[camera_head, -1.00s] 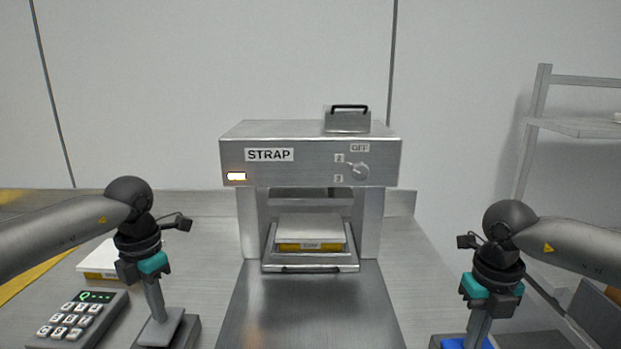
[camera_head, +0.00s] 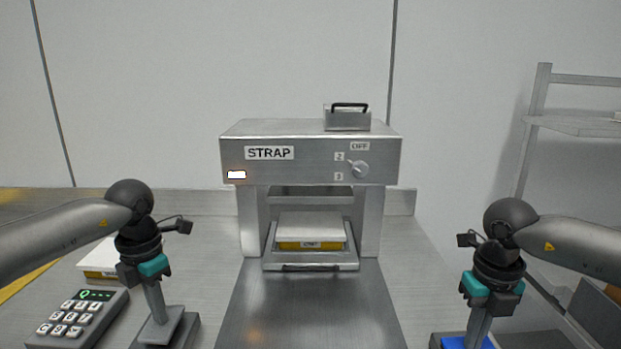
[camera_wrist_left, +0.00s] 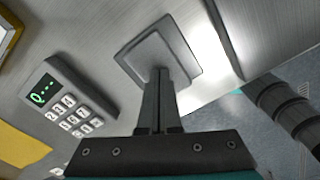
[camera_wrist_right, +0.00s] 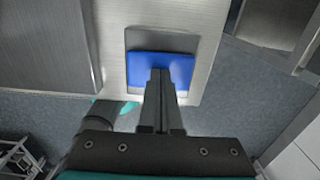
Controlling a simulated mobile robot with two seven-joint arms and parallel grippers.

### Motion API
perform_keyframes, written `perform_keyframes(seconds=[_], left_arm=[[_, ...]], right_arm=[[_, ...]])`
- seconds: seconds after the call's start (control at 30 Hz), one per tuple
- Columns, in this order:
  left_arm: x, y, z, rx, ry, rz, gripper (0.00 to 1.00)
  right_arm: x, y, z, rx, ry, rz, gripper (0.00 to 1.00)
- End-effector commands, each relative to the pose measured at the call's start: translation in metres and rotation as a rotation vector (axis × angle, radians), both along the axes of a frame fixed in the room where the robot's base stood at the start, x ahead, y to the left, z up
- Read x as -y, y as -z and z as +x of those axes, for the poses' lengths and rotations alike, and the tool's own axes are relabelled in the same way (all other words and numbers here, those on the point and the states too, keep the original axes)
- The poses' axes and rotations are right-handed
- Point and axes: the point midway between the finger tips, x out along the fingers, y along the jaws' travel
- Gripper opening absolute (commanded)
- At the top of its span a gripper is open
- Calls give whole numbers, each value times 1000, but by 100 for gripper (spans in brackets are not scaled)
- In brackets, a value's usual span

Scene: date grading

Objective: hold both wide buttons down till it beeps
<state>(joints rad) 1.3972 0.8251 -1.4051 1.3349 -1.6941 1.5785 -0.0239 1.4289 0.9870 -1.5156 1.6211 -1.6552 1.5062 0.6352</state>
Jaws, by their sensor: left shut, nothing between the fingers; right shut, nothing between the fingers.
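My left gripper (camera_head: 158,318) is shut and empty, pointing down with its tips at the wide grey button (camera_head: 174,327). In the left wrist view the tips meet the plate of this grey button (camera_wrist_left: 150,55). My right gripper (camera_head: 474,340) is shut and empty, its tips at the wide blue button (camera_head: 452,343). In the right wrist view the tips stand against the blue button (camera_wrist_right: 180,70) on its grey base. How far either button is pressed cannot be told. The machine (camera_head: 310,155) marked STRAP stands between them, its lamp (camera_head: 237,175) glowing white.
A white-topped box with a yellow side (camera_head: 310,232) sits on a tray (camera_head: 310,267) in the machine's opening. A dial (camera_head: 358,169) is on its front. A keypad (camera_head: 75,318) and another box (camera_head: 100,262) lie at left. A shelf (camera_head: 570,126) stands at right.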

Motion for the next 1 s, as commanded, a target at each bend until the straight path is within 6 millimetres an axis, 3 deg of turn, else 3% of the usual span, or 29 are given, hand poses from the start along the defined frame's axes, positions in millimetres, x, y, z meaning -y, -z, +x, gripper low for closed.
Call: perform_keyframes(seconds=[0.1,1.0], left_arm=[[0,1,0,-2,0,0,0],[0,2,0,-1,0,0,0]], right_arm=[[-1,8,-4,-15,-1,-1,0],[-1,1,-4,-17,-4,-1,0]])
